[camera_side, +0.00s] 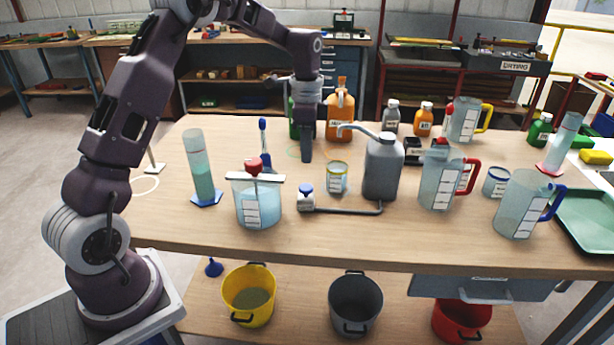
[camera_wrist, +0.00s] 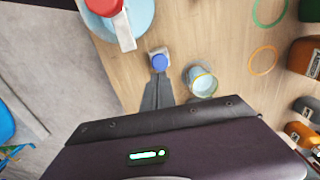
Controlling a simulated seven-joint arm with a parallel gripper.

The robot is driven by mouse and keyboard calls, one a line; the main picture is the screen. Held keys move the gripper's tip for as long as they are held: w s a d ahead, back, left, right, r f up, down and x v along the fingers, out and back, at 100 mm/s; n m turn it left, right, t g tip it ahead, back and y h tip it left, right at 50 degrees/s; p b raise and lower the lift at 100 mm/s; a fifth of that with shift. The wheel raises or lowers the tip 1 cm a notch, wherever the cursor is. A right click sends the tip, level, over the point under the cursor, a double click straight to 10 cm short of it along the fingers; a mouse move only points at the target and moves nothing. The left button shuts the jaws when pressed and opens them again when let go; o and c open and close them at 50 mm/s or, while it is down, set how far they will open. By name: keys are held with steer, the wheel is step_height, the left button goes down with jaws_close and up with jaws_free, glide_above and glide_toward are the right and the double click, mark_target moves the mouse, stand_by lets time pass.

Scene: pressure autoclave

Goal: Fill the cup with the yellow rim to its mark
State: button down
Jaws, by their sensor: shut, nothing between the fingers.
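The cup with the yellow rim (camera_side: 337,178) stands upright on the table under the thin spout of a grey tank (camera_side: 383,170). It also shows in the wrist view (camera_wrist: 202,82), with pale bluish contents; its level against the mark is too small to tell. A low pipe joins the tank to a small white block with a blue button (camera_side: 306,188), left of the cup. In the wrist view the blue button (camera_wrist: 159,62) lies just beyond my fingertips. My gripper (camera_side: 306,158) is shut and empty, pointing down above the table; contact with the button cannot be seen.
A clear round vessel with a red knob (camera_side: 257,205) stands left of the button. A measuring cylinder (camera_side: 202,170) is further left. Jugs with a red handle (camera_side: 440,180) and a blue handle (camera_side: 522,205), and a blue-rimmed cup (camera_side: 495,182), stand right. Bottles line the back.

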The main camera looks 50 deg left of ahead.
mark_target(305, 188)
step_height(305, 188, down, 8)
steer(key=shift+r, duration=0.25)
steer(key=shift+s+f, duration=0.15)
steer(key=shift+f, duration=1.15)
step_height(305, 188, up, 15)
steer(key=shift+w+f, duration=0.15)
steer(key=shift+w, duration=0.1)
stand_by(0.5)
